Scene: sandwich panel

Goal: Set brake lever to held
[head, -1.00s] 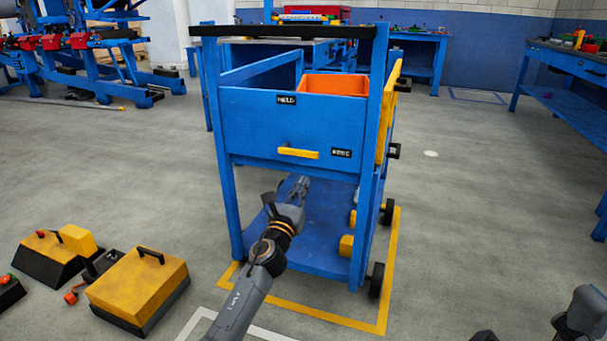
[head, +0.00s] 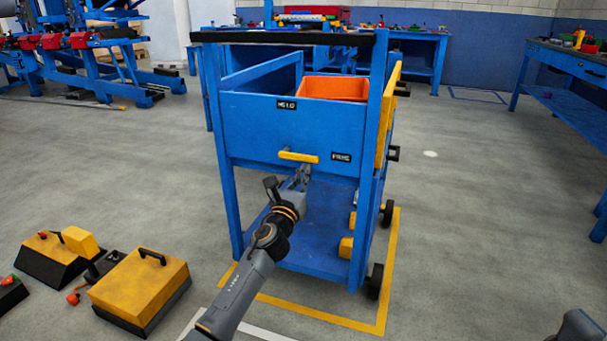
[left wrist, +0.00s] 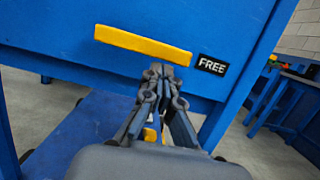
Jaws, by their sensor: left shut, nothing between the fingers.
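The brake lever (head: 298,157) is a yellow bar, nearly level, on the blue front panel of the cart (head: 250,130). It also shows in the left wrist view (left wrist: 143,42), tilted slightly down to the right. A black HELD label (head: 286,105) is above it and a FREE label (head: 341,157) is to its right; FREE also shows in the left wrist view (left wrist: 212,65). My left gripper (head: 304,170) is shut and empty, just below the lever's right part; in the left wrist view its tips (left wrist: 161,70) are just under the bar. My right gripper is not clearly in view.
An orange bin (head: 333,88) sits in the cart's top. The cart's lower blue shelf (head: 325,230) is under my left arm. Yellow and black boxes (head: 140,287) stand on the floor at the left. The floor right of the cart is clear.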

